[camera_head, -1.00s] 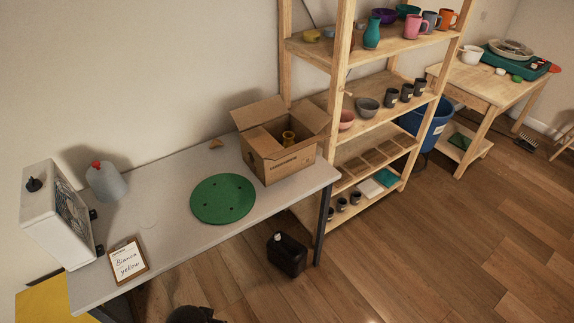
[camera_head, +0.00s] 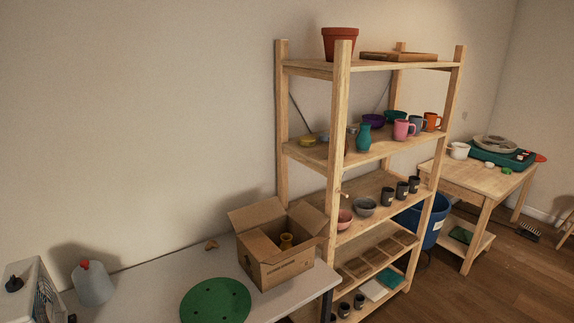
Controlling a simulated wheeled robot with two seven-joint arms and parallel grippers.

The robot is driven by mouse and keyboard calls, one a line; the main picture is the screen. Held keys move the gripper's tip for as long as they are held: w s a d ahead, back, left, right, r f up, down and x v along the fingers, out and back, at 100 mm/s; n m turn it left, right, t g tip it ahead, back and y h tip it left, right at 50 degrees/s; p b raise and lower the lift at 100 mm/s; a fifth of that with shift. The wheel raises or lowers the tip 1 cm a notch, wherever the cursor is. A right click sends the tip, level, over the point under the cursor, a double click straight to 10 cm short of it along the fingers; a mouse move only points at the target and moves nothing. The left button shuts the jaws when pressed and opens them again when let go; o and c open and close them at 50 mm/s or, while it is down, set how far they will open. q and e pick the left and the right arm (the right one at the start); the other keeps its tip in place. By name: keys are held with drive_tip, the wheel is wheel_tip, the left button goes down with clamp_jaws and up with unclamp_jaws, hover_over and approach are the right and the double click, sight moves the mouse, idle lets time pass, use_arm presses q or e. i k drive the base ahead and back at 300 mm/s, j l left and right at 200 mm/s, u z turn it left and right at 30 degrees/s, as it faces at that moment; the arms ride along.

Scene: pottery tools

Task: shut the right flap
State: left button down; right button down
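An open cardboard box (camera_head: 283,264) stands on the grey table (camera_head: 150,290), near its right end and beside the shelf. Its right flap (camera_head: 308,217) sticks up and outward at the right side. Its left flap (camera_head: 256,214) also stands open at the back left. Neither of my grippers is in view.
A green round mat (camera_head: 215,301) lies left of the box. A grey jug with a red cap (camera_head: 92,283) and a white device (camera_head: 30,290) stand at the far left. A wooden shelf (camera_head: 341,150) with pottery rises close behind the box's right side.

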sight(310, 218)
drive_tip(key=i+l, duration=0.3)
drive_tip(key=i, duration=0.25)
drive_tip(key=i+l+u, duration=0.1)
drive_tip(key=i+l, duration=0.2)
drive_tip(key=i, duration=0.2)
drive_tip(key=i+l, duration=0.35)
drive_tip(key=i, duration=0.15)
drive_tip(key=u, duration=0.8)
drive_tip(key=l+u, duration=0.35)
drive_tip(key=l, duration=0.15)
drive_tip(key=k+l+u, duration=0.1)
drive_tip(key=l+u, duration=0.25)
drive_tip(key=k+l+u, duration=0.15)
drive_tip(key=l+u, duration=0.25)
drive_tip(key=l, duration=0.15)
